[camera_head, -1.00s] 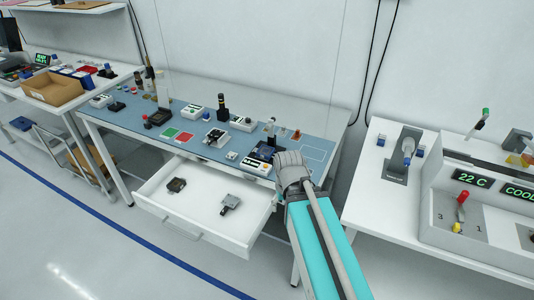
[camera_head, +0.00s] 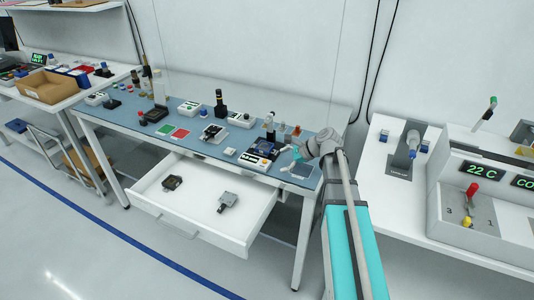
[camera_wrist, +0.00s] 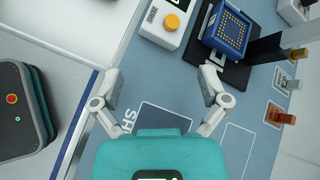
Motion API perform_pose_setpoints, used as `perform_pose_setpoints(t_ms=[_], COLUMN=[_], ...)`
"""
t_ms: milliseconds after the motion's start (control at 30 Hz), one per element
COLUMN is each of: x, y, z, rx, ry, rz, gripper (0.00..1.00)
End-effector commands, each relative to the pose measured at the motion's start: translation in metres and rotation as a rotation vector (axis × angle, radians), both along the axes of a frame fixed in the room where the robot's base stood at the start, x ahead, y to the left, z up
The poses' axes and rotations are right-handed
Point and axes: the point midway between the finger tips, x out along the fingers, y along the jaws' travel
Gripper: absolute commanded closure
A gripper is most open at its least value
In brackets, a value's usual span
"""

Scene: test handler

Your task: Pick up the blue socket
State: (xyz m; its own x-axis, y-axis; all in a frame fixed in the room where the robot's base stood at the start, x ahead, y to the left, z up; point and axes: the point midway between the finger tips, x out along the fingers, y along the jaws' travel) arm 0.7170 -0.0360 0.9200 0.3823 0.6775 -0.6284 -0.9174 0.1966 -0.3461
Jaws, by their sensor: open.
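The blue socket (camera_wrist: 230,33) is a square blue block with rows of gold contacts. It sits on a black base at the upper right of the wrist view, beyond my right finger. In the head view the socket (camera_head: 264,147) is small, on the blue-grey mat just left of my gripper (camera_head: 297,154). In the wrist view my gripper (camera_wrist: 163,78) is open, with its two fingers wide apart. Only mat and part of a dark printed square (camera_wrist: 165,116) show between the fingers. The socket is outside the fingers.
A white box with an orange button (camera_wrist: 172,21) stands left of the socket. A dark upright post (camera_wrist: 262,50) and small orange pieces (camera_wrist: 281,117) stand to its right. An open drawer (camera_head: 187,205) with two devices juts out below. A side table (camera_head: 376,193) stands right.

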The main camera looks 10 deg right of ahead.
Motion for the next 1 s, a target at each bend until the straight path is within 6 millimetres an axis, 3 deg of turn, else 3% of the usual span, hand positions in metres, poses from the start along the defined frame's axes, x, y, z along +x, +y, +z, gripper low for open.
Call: perform_pose_setpoints(t_ms=[33,200,400,1000], x=[0.014,0.038,0.051,0.057], y=[-0.011,-0.037,-0.054,-0.050], z=[0.000,0.013,0.023,0.021], rx=[0.071,0.290,0.431,0.453], ry=[0.025,0.113,0.172,0.183], rz=[-0.068,-0.243,-0.337,-0.349], gripper=[0.06,0.06,0.06,0.06])
